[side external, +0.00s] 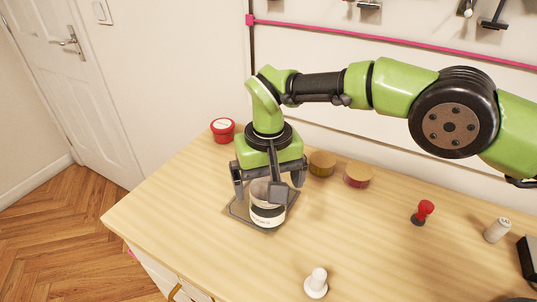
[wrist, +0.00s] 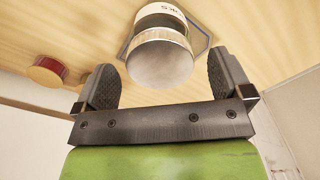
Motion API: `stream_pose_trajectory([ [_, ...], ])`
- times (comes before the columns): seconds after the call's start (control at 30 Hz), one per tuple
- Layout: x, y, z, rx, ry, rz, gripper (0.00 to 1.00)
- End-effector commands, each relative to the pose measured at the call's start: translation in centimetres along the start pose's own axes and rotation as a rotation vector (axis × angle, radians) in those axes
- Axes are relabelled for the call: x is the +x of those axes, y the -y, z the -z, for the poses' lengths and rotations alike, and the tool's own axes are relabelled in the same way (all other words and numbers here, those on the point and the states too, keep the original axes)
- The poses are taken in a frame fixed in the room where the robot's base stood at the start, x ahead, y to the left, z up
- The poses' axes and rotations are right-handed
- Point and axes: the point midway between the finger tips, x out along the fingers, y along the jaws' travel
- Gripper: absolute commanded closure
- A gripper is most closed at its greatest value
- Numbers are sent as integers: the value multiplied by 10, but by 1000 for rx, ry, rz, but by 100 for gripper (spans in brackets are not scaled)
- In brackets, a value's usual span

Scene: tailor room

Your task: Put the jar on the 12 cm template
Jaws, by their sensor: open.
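The jar (side external: 267,214), pale with a white band and dark lettering, stands upright on a dark grey flat plate, apparently the template (side external: 238,210). In the wrist view the jar (wrist: 160,58) shows its round greyish top towards me, and the template's edge (wrist: 201,40) shows behind it. My gripper (side external: 268,190) points down over the jar, with its fingers apart on either side of the jar's upper part. In the wrist view my gripper (wrist: 163,75) is open, with a gap between each finger and the jar. No size marking is readable on the template.
A red-handled stamp (side external: 423,211), a white spool (side external: 497,230) and a dark box (side external: 528,256) are at right. A white knobbed piece (side external: 316,284) stands in front. The table's middle is clear.

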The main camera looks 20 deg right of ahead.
Motion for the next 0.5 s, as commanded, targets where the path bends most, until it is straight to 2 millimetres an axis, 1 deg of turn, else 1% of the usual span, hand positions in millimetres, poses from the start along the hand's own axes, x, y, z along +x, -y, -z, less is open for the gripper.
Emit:
stream_pose_trajectory([
  [0.03, -14, 0, 1, 1, -4, 3, 3],
  [0.2, -49, 0, 0, 1, -3, 3, 3],
  [0.33, -64, 0, 1, 0, -2, 0, 3],
  [0.5, -73, 0, 0, 1, -1, 0, 3],
])
